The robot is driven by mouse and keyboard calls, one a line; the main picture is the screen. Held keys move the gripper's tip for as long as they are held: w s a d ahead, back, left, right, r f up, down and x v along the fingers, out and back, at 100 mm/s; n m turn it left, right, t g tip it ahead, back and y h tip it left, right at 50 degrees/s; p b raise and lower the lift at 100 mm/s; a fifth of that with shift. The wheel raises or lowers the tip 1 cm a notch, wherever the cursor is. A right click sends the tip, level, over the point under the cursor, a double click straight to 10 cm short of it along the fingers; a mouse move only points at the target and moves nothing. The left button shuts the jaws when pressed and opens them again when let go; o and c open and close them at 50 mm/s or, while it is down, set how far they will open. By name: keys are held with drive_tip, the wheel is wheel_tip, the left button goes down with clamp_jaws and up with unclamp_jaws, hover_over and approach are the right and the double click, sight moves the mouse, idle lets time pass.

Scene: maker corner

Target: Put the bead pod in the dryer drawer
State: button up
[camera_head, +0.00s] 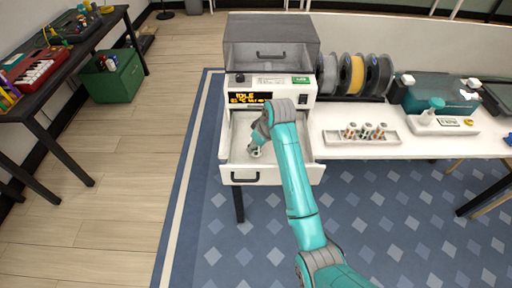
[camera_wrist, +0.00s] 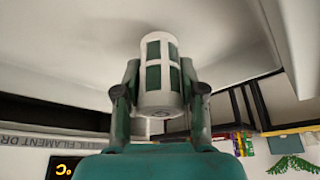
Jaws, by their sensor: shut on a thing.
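The bead pod (camera_wrist: 160,75) is a white cylinder with dark green windows. In the wrist view my gripper (camera_wrist: 160,90) is shut on it, one finger on each side. In the head view my gripper (camera_head: 257,143) reaches down into the open dryer drawer (camera_head: 300,173), towards its left part. The pod (camera_head: 255,153) shows only as a small pale shape below the gripper. I cannot tell whether it touches the drawer floor. The dryer (camera_head: 270,83) has a lit display reading IDLE above the drawer.
A tray (camera_head: 360,138) with several small pods stands right of the drawer on the white table. Filament spools (camera_head: 352,75) and a teal machine (camera_head: 432,95) stand behind. A dark bench (camera_head: 60,60) and a green box (camera_head: 113,78) are at left. The drawer's right part is clear.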

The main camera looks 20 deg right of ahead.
drive_tip(key=shift+f, duration=0.7)
drive_tip(key=shift+f, duration=0.1)
drive_tip(key=o, duration=1.1)
drive_tip(key=shift+o, duration=0.2)
drive_tip(key=v, duration=1.2)
